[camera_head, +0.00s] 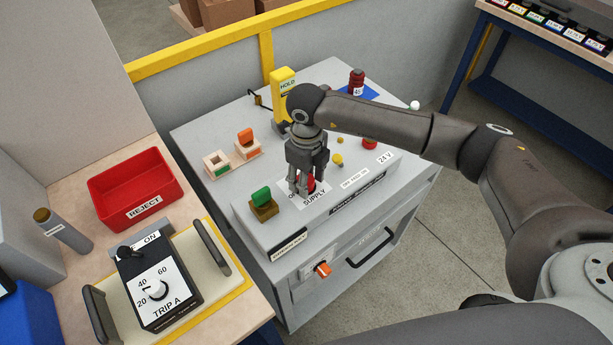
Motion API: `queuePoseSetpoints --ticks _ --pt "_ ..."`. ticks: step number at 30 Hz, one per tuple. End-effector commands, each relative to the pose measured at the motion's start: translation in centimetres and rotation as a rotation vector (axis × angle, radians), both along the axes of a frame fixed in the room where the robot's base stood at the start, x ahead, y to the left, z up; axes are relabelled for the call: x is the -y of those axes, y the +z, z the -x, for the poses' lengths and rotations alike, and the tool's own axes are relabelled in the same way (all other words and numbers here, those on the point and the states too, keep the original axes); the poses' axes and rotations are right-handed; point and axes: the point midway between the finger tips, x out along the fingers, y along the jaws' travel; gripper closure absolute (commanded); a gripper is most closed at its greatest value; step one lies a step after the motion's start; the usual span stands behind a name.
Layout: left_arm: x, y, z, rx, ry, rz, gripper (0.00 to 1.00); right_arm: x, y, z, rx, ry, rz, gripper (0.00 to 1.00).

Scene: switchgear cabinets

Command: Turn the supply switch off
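The supply switch (310,184) has a red knob on a white plate lettered SUPPLY (314,198), on the sloped top panel of the grey cabinet. Part of an "O" marking shows at the plate's left side. My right gripper (307,188) reaches in from the right and points down at the switch. Its fingers stand on both sides of the red knob and hide much of it. I cannot tell whether they touch it, and the knob's angle is hidden. My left gripper is not in view.
A green switch (261,197) sits left of the plate. Yellow and red buttons (369,143) sit to the right, and a yellow HOLD post (283,93) stands behind. A TRIP A box (158,284) and a red REJECT bin (131,188) are on the left bench.

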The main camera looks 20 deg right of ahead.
Motion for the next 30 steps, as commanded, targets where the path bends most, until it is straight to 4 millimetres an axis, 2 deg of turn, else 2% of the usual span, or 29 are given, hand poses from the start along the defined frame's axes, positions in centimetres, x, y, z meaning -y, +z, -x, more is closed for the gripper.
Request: queuePoseSetpoints --ticks 1,5,14,20,30 --pt "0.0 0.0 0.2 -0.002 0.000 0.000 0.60 0.0 0.0 0.0 0.000 0.000 0.000 0.67" --pt "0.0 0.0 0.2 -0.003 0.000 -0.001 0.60 0.0 0.0 0.0 0.000 0.000 0.000 0.84" --pt "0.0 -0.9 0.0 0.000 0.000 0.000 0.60 0.0 -0.2 0.0 0.000 0.036 0.000 0.84" --pt "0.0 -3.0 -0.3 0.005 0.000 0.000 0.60 0.1 -0.5 -0.1 0.003 0.140 0.000 0.84" --pt "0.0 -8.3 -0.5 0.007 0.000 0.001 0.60 0.2 -0.7 -0.2 0.005 0.441 0.001 0.84"
